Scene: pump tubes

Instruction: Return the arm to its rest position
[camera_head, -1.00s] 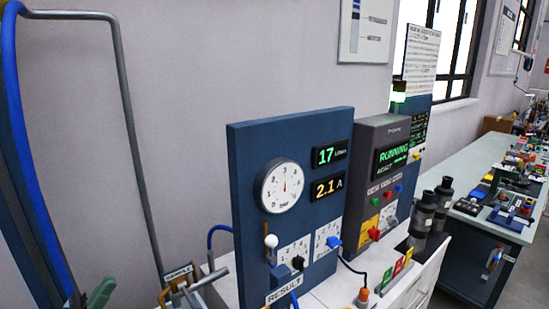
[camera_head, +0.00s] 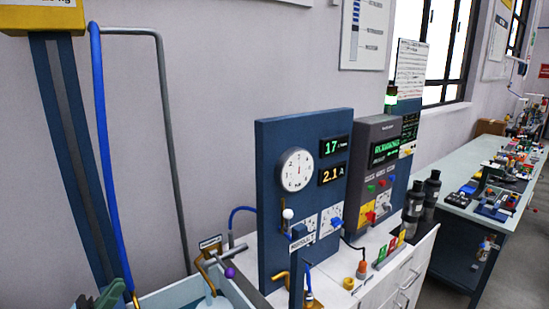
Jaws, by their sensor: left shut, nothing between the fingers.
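My left gripper (camera_head: 108,295) shows only as green fingertips at the bottom left edge. It is shut and empty, in front of the dark blue column and left of the blue hose (camera_head: 105,150). The rest of that arm is below the frame. My right gripper is out of view. The blue pump panel (camera_head: 298,125) stands on the white cabinet top, with a round dial and displays of 17 and 2.1 A.
A scale (camera_head: 45,17) tops the dark blue column. A pale open tray (camera_head: 175,296), with a brass pipe and a purple-tipped lever (camera_head: 229,271), lies right of my gripper. Dark bottles (camera_head: 415,208) stand right of the control box. A cluttered workbench (camera_head: 462,175) runs along the right.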

